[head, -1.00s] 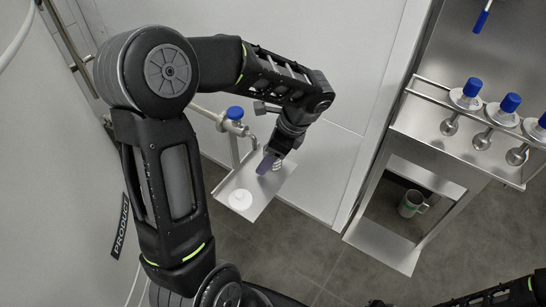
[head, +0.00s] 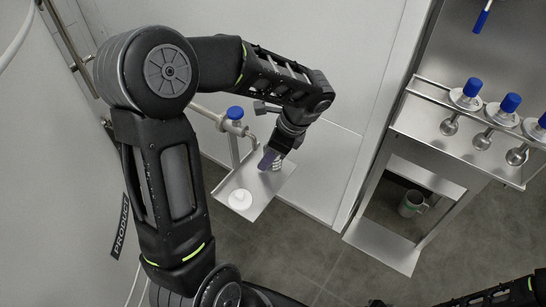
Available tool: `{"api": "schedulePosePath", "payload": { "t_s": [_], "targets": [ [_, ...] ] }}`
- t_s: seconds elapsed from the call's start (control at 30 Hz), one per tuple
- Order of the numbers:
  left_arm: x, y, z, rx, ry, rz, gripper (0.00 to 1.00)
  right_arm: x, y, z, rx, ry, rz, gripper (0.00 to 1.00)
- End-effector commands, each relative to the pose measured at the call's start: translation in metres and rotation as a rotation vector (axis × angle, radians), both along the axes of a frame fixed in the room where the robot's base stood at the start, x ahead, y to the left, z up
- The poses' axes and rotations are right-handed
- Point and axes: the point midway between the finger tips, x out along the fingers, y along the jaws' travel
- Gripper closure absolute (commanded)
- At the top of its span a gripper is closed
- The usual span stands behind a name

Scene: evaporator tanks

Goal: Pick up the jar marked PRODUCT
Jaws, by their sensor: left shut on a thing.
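My left gripper (head: 269,158) is over the far right part of a small steel tray (head: 254,209), beside a tap with a blue knob (head: 235,113). It is shut on a small pale object (head: 277,166), mostly hidden by the fingers. I cannot read any mark on it or tell whether it touches the tray. A round white lid-like piece with a raised centre (head: 240,199) lies on the near left of the tray, apart from the gripper. A black label reading PRODUCT (head: 121,227) is on the left. My right gripper is not in view.
A steel stand (head: 420,125) on the right carries several blue-topped valves (head: 510,103). A cup with a green band (head: 411,203) stands in its lower opening. A pale wall panel (head: 335,150) stands close to the right of my left gripper. Grey floor (head: 290,250) shows below the tray.

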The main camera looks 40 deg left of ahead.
Motion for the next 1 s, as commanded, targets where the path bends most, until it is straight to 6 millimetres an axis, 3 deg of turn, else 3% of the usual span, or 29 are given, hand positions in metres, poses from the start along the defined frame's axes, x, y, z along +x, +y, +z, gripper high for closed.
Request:
{"api": "schedulePosePath", "payload": {
  "t_s": [0.1, 0.57, 0.77, 1.0],
  "targets": [
    [0.000, 0.000, 0.000, 0.000, 0.000, 0.000, 1.00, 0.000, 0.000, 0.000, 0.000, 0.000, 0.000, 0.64],
    [0.001, 0.000, 0.008, 0.001, -0.003, 0.000, 1.00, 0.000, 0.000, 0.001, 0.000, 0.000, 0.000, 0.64],
    [0.001, 0.000, 0.039, 0.002, -0.006, 0.000, 1.00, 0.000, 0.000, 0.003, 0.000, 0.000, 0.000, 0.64],
    [0.001, 0.000, 0.106, 0.001, -0.007, 0.000, 1.00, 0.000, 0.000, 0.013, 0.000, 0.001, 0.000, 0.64]
  ]
}}
